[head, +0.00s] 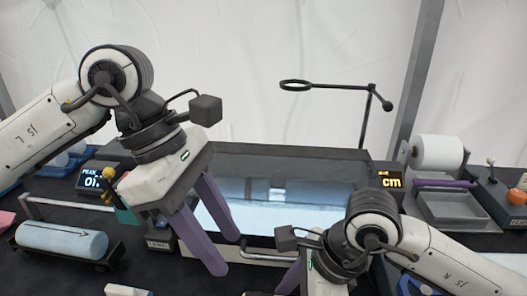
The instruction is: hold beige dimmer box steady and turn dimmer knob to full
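I cannot clearly make out a beige dimmer box or its knob. A small pale block (128,290) is cut off by the bottom edge at the left, and I cannot tell what it is. My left gripper (223,252) hangs in front of the glass tank with its two purple fingers spread apart and nothing seen between them. My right gripper (290,279) is low in the middle, in front of the tank; its purple fingers run into the bottom edge and their gap is hidden.
The glass tank (255,256) fills the middle. A blue cylinder (62,240) lies on a dark cradle at left. A display (92,180) stands behind it. A ring stand (335,87) rises behind. A paper roll (437,153) and grey tray (455,205) are at right.

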